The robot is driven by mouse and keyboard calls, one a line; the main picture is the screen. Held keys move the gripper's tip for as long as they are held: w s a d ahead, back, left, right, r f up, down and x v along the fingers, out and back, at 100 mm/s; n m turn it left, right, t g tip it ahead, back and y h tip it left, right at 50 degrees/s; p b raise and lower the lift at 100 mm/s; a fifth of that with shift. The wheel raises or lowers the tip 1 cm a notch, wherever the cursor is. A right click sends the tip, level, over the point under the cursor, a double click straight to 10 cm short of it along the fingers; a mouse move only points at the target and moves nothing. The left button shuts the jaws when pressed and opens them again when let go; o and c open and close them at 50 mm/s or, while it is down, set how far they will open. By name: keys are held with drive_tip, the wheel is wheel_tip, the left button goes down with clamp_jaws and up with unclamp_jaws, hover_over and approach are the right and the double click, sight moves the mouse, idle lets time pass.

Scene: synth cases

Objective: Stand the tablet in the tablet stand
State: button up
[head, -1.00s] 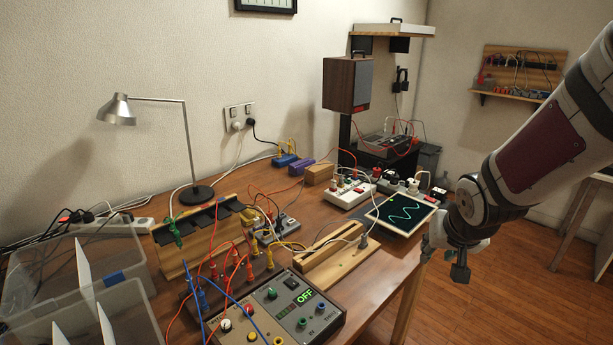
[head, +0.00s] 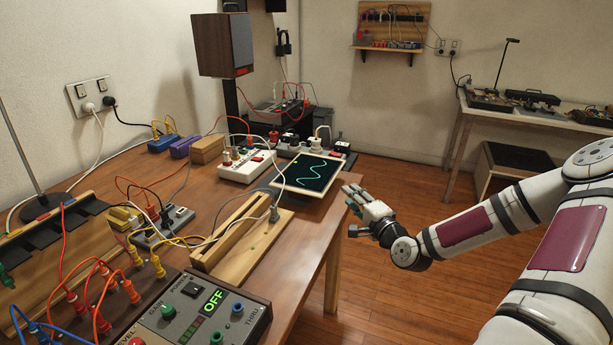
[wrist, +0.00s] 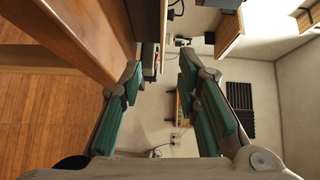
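The tablet (head: 308,173), light-framed with a dark screen showing a green curve, lies face up near the table's right edge. The tablet stand (head: 238,238), a wooden block with a long slot, is in front and to the left of it; its slot looks empty. My gripper (head: 350,209) is just off the right table edge, beside the tablet and apart from it, with its fingers towards the table. In the wrist view my gripper (wrist: 163,88) has its two green-padded fingers spread, with nothing held between them. I cannot make out the tablet there.
A cable runs over the stand's far end near a grey plug. A control box (head: 198,312) with coloured jacks sits in front. The floor (head: 400,285) right of the table is clear.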

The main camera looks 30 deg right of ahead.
drive_tip(key=b, duration=0.2)
approach(334, 173)
drive_tip(key=shift+m+h, duration=0.3)
drive_tip(key=shift+m, duration=0.1)
drive_tip(key=w, duration=0.5)
drive_tip(key=shift+d+f, duration=0.15)
drive_tip(key=shift+f, duration=0.2)
drive_tip(key=w, duration=0.5)
drive_tip(key=shift+d+f+b, duration=0.15)
drive_tip(key=shift+d+b, duration=0.2)
drive_tip(key=shift+b, duration=0.05)
clamp_jaws()
